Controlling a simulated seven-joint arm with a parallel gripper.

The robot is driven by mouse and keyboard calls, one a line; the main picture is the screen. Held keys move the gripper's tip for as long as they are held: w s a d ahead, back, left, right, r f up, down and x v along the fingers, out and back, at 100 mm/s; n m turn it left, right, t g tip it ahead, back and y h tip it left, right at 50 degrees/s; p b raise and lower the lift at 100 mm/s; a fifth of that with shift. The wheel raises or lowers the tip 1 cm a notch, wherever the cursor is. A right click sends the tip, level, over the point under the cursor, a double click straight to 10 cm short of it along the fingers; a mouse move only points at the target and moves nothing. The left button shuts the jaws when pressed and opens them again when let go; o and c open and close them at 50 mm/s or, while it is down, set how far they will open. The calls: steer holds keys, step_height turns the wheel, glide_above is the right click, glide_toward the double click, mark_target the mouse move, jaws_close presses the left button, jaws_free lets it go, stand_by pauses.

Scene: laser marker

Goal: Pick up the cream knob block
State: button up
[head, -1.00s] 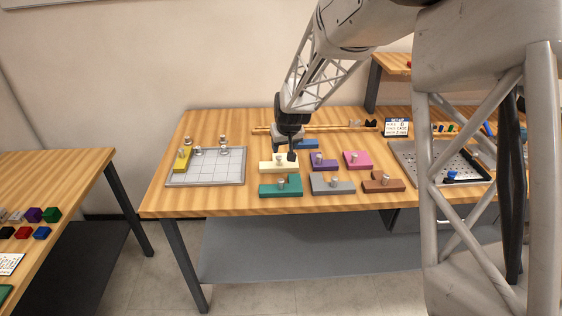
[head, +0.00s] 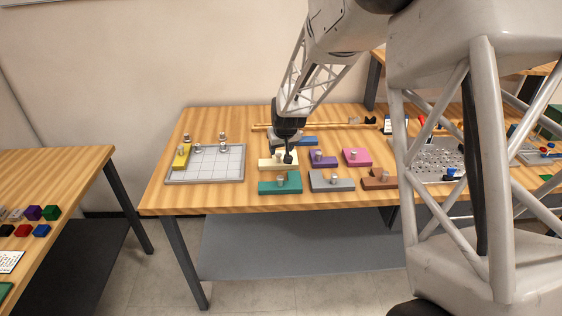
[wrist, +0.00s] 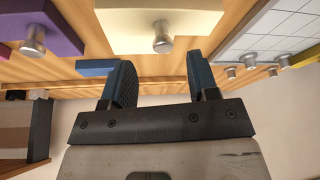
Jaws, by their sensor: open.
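The cream knob block (head: 268,164) lies on the wooden table, with its right part and knob partly hidden by my gripper in the head view. My gripper (head: 288,156) is right at the block there. In the wrist view the cream block (wrist: 125,30) and its silver knob (wrist: 162,38) show beyond the open fingers of my gripper (wrist: 163,78). The knob lies roughly in line with the gap between the fingers, which look empty and apart from it.
Close neighbours are a green block (head: 280,187), a purple block (head: 323,162), a grey block (head: 331,181), a blue block (head: 308,140) and a pink block (head: 356,156). A grey gridded tray (head: 205,177) with a yellow block (head: 181,158) stands left. Table wood is clear in front of the tray.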

mark_target(278, 154)
steer(key=shift+f, duration=0.15)
steer(key=shift+a+x, duration=0.2)
steer(key=shift+x, duration=2.25)
steer(key=shift+w, duration=0.1)
jaws_close()
